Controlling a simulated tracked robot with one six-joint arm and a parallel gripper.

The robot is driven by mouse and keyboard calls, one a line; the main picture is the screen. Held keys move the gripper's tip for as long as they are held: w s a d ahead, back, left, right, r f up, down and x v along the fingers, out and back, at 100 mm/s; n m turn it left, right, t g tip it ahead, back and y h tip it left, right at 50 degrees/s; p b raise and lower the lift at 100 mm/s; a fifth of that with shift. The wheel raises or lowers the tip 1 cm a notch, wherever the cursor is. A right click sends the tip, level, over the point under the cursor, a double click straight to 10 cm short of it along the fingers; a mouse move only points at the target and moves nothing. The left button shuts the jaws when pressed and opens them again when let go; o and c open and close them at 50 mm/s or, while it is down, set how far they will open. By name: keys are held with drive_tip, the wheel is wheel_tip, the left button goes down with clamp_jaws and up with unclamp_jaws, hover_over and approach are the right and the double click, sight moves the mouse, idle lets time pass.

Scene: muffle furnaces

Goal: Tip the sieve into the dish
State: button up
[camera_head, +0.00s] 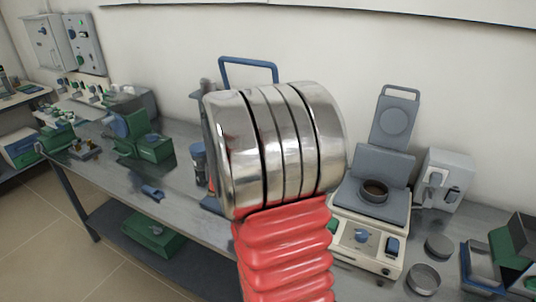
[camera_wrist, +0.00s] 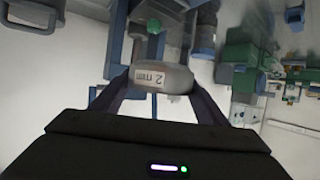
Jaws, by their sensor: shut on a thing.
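In the wrist view, my gripper (camera_wrist: 160,94) is shut on a grey rounded sieve (camera_wrist: 180,78) with a white label. The label reads "2 mm" upside down. The finger pads press on its two sides. The sieve's inside cannot be seen here. The gripper and sieve do not show in the head view, where my arm fills the middle. A small round dark-rimmed dish (camera_head: 374,191) with brown inside sits on the grey plate of a white balance-like instrument at the right. I cannot tell how the sieve stands over or beside the dish.
A white instrument (camera_head: 365,243) with a raised grey lid stands on the bench. Green machines (camera_head: 155,147) stand at left. The bench front at centre-left is fairly clear.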

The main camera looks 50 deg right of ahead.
drive_tip(key=w+a+f+n+t+y, duration=0.1)
drive_tip(key=w+a+n+y, duration=0.1)
drive_tip(key=a, duration=1)
drive_tip(key=w+a+f+n+t+y, duration=0.1)
drive_tip(key=w+a+f+n+y, duration=0.1)
drive_tip(key=a, duration=1.1)
drive_tip(key=w+a+f+n+t+y, duration=0.2)
drive_tip(key=a+n+y, duration=0.3)
drive_tip(key=a, duration=0.7)
drive_tip(key=shift+w+a, duration=0.15)
drive_tip(key=shift+w, duration=0.75)
